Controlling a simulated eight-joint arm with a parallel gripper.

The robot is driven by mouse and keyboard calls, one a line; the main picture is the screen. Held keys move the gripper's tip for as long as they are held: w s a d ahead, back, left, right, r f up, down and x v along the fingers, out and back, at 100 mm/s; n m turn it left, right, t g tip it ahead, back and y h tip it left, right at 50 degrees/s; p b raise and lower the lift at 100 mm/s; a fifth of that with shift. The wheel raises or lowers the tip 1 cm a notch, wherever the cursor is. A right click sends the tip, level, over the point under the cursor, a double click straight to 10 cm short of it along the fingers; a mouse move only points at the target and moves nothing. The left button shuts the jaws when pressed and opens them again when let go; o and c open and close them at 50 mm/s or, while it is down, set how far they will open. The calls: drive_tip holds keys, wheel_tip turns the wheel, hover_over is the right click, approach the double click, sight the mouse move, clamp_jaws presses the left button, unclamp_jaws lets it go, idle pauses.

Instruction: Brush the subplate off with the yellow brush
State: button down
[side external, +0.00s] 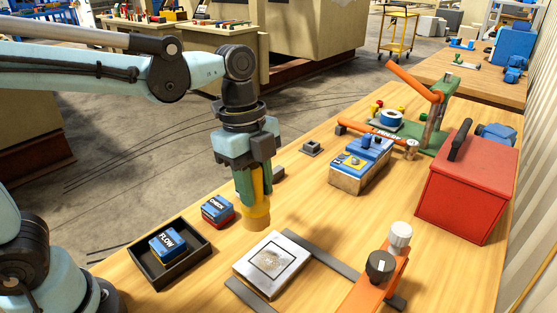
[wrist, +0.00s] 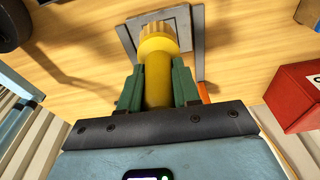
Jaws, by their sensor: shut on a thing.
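My gripper (side external: 252,190) points down and is shut on the yellow brush (side external: 257,214). The brush is upright with its wide tan head lowest. In the side view it is just behind the subplate's far left edge; I cannot tell if it touches the table. The subplate (side external: 246,265) is a pale metal plate with a dark square outline and brownish dust in its middle. In the wrist view the yellow brush (wrist: 157,75) sits between the green fingers of my gripper (wrist: 157,88). A grey square plate shows beyond it; I cannot tell if it is the subplate.
A black tray (side external: 150,272) holds a FLOW block (side external: 168,244). A CHECK block (side external: 217,209) stands left of my gripper. Grey rails border the subplate. An orange fixture with knobs (side external: 380,265) stands at its right. A blue-topped unit (side external: 358,168) and red toolbox (side external: 463,190) stand farther back.

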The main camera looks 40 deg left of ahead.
sight(257, 211)
idle(0.6)
drive_tip(key=shift+f, duration=3.05)
drive_tip(key=shift+f, duration=1)
drive_tip(key=shift+d, duration=0.1)
drive_tip(key=shift+d, duration=3.7)
drive_tip(key=shift+r, duration=0.1)
drive_tip(key=shift+a, duration=0.1)
drive_tip(key=shift+a, duration=3.75)
